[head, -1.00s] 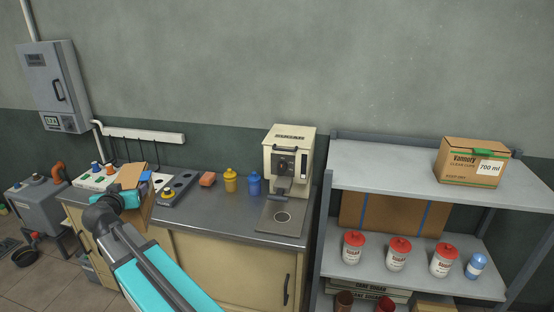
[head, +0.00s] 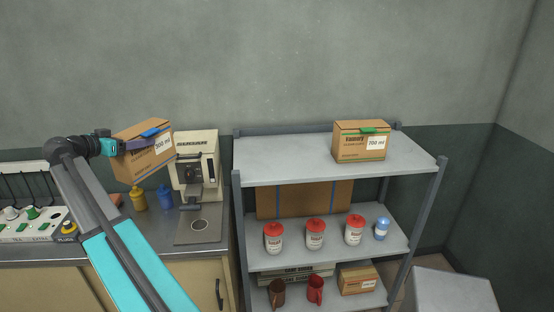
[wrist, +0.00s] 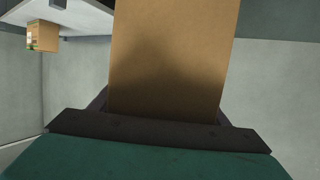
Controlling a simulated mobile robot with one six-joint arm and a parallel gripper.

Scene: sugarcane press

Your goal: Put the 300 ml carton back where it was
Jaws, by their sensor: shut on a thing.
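The 300 ml carton (head: 144,153) is a brown cardboard box with a blue strip on top and a white "300 ml" label. My gripper (head: 121,146) is shut on its left side and holds it in the air, tilted, in front of the wall and left of the cream press. In the wrist view the carton (wrist: 172,55) fills the upper middle between the jaws. The shelf rack's top shelf (head: 285,160) carries a similar 700 ml carton (head: 361,142) with a green strip at its right; its left part is bare.
The cream press (head: 196,165) stands on the counter beside the rack. The middle shelf (head: 280,259) holds several red-lidded jars and a blue-capped bottle (head: 381,229). Mugs and a small carton (head: 357,279) are on the low shelf. Yellow and blue bottles stand left of the press.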

